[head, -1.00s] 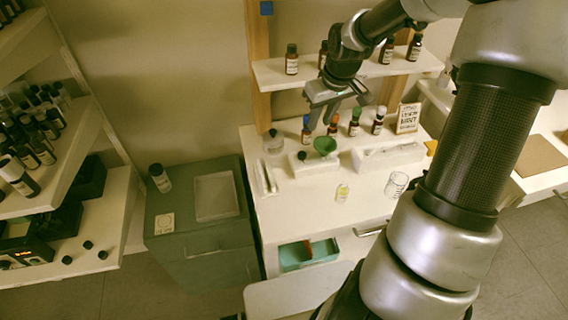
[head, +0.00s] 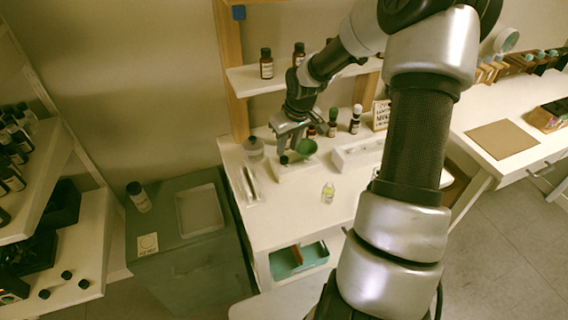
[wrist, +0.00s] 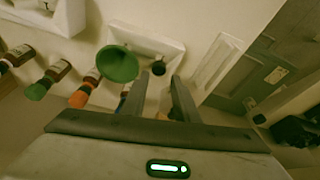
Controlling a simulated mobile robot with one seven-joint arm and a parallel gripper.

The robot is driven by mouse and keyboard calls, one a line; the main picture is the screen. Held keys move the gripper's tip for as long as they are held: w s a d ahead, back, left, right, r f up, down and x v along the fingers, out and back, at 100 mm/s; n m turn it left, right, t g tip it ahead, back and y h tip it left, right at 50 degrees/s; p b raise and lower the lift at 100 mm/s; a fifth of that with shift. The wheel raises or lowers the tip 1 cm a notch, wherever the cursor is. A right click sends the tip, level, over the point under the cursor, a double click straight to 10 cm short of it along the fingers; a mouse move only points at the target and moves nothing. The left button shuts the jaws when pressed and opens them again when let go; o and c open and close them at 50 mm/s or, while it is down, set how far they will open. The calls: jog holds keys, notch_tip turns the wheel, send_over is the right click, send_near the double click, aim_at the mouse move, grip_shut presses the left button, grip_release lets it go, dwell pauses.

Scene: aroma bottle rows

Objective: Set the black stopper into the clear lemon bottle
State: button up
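The black stopper (head: 284,160) sits in a white holder (head: 290,172) beside a green funnel (head: 306,147). My gripper (head: 289,146) is above the holder with its fingers pointing down. In the wrist view my gripper (wrist: 160,77) is open, its two fingers apart with nothing held. The black stopper (wrist: 158,68) shows between and just beyond the fingertips there, with the green funnel (wrist: 117,63) close to the left finger.
Dropper bottles (head: 355,119) stand in a row behind the holder, near my gripper. A shelf (head: 245,80) with brown bottles is above. The table around the lemon bottle is clear.

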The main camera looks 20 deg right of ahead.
aim_at(284, 157)
jog(key=x, duration=0.6)
jog(key=shift+w+r+b, duration=0.1)
jog(key=shift+b, duration=0.2)
jog(key=shift+d, duration=0.1)
jog(key=c, duration=0.7)
jog(key=shift+r, duration=0.1)
